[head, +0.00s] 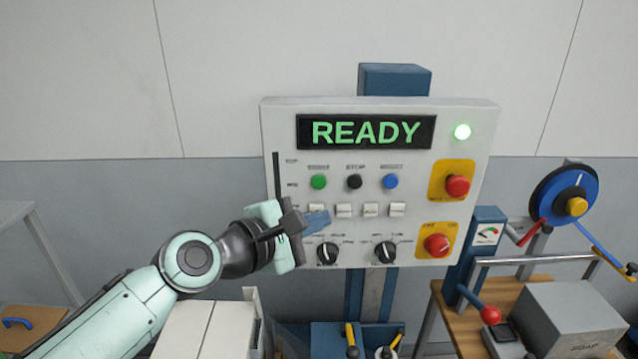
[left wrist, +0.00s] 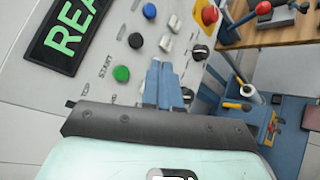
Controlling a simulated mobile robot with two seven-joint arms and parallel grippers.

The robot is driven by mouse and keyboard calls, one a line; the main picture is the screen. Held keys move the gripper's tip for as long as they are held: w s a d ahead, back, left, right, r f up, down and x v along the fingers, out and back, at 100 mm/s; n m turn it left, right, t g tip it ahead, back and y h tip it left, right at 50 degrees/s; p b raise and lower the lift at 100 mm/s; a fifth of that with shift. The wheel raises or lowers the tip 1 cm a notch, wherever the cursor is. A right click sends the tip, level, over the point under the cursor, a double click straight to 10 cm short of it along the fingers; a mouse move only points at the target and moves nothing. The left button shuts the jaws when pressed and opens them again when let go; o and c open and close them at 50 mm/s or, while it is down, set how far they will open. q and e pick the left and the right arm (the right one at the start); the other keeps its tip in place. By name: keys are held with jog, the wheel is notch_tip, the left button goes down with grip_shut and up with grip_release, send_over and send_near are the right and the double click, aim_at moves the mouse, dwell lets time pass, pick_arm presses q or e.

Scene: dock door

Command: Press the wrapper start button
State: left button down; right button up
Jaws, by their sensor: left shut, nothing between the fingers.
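The wrapper control panel (head: 281,125) is a light grey box with a lit READY display. The green button (head: 319,182) is the left one in a row with a black and a blue button. It also shows in the left wrist view (left wrist: 121,74), with START lettered beside it. My left gripper (head: 318,222) is shut and empty, its blue fingertips below the green button, over the left end of the white switch row. In the left wrist view the fingertips (left wrist: 166,85) lie beside the green button, with a gap in the picture. I cannot tell whether they touch the panel.
The black button (head: 355,182), blue button (head: 390,181), white switches (head: 370,210) and dark knobs (head: 386,252) sit close by. A wooden bench (head: 456,318) with a grey box stands at right.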

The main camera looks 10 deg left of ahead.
aim_at(319, 182)
pick_arm(q)
jog(key=shift+w+a+p, duration=0.2)
jog(key=shift+w+a, duration=0.1)
jog(key=shift+w, duration=1.1)
jog(key=shift+w+a+p, duration=0.25)
jog(key=shift+w, duration=1.1)
jog(key=shift+w+a+p, duration=0.2)
jog(key=shift+w+a, duration=0.1)
jog(key=shift+w, duration=1.1)
pick_arm(e)
jog(key=shift+w+r, duration=0.8)
jog(key=shift+r, duration=0.1)
pick_arm(q)
jog(key=shift+w, duration=0.15)
pick_arm(e)
jog(key=shift+w+r, duration=0.1)
jog(key=shift+r, duration=0.05)
pick_arm(q)
jog(key=shift+w, duration=0.3)
pick_arm(e)
jog(key=shift+w, duration=0.1)
